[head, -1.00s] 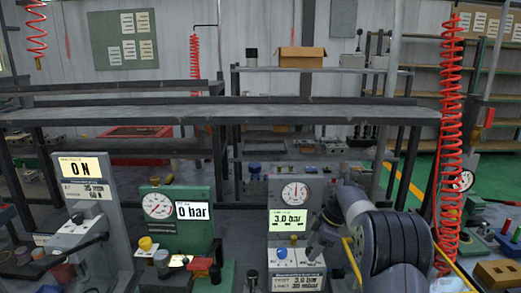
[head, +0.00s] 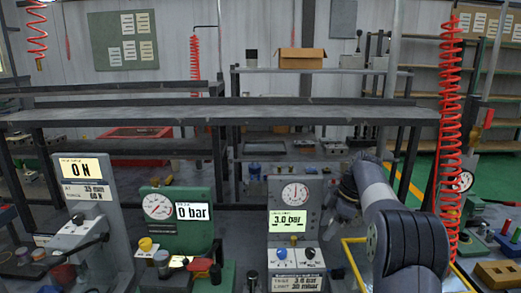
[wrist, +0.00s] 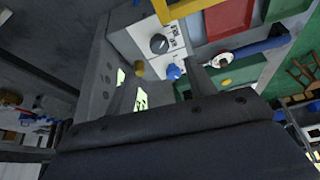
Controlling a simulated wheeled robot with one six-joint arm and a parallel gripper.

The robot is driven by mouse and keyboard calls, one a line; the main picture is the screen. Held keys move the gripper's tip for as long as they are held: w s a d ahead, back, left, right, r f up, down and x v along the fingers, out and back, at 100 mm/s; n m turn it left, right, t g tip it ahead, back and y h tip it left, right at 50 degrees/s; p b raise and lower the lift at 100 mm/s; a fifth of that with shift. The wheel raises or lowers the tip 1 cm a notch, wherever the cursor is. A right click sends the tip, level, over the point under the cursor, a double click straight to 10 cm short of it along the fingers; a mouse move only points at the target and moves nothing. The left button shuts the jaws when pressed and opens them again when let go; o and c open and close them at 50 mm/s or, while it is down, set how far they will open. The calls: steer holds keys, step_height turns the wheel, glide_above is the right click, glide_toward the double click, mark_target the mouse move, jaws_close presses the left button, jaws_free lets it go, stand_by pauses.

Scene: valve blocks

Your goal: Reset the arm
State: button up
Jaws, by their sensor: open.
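My arm (head: 385,215) reaches out from the lower right in the head view. Its far end, with my gripper (wrist: 160,78), is right of the grey valve block (head: 256,215) and partly hidden by my own links. In the wrist view the jaws are apart, with nothing seen between them in their grip. The grey block has a round gauge (head: 295,194), a lit display (head: 287,221) reading 3.0 bar, a blue knob (head: 282,253) and a black knob (head: 310,253). The knobs stand clear of my gripper in the head view.
A red coiled hose (head: 450,130) hangs right of my arm. A long shelf (head: 220,113) crosses behind the blocks.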

mark_target(310, 251)
steer(key=x, duration=0.9)
steer(key=shift+f+m, duration=0.2)
steer(key=shift+m, duration=0.1)
steer(key=shift+s+r+m+t+b, duration=0.1)
steer(key=shift+m+t+b, duration=0.45)
steer(key=shift+m, duration=0.35)
steer(key=m+t, duration=0.1)
steer(key=m, duration=0.1)
steer(key=shift+a+m+h+b, duration=0.1)
steer(key=shift+m+h+b, duration=0.2)
steer(key=shift+b, duration=0.05)
steer(key=m+t+h, duration=0.1)
steer(key=m, duration=0.3)
steer(key=shift+s+a, duration=0.1)
steer(key=shift+s, duration=0.1)
steer(key=m+h, duration=0.1)
steer(key=m, duration=0.3)
steer(key=shift+a+m+t+h, duration=0.2)
steer(key=shift+m+t+h, duration=0.15)
steer(key=shift+m+h, duration=0.05)
steer(key=shift+a+m+h+b, duration=0.15)
steer(key=shift+m+h+b, duration=0.5)
steer(key=shift+m, duration=1.35)
steer(key=shift+h+v, duration=0.25)
steer(key=shift+v, duration=0.7)
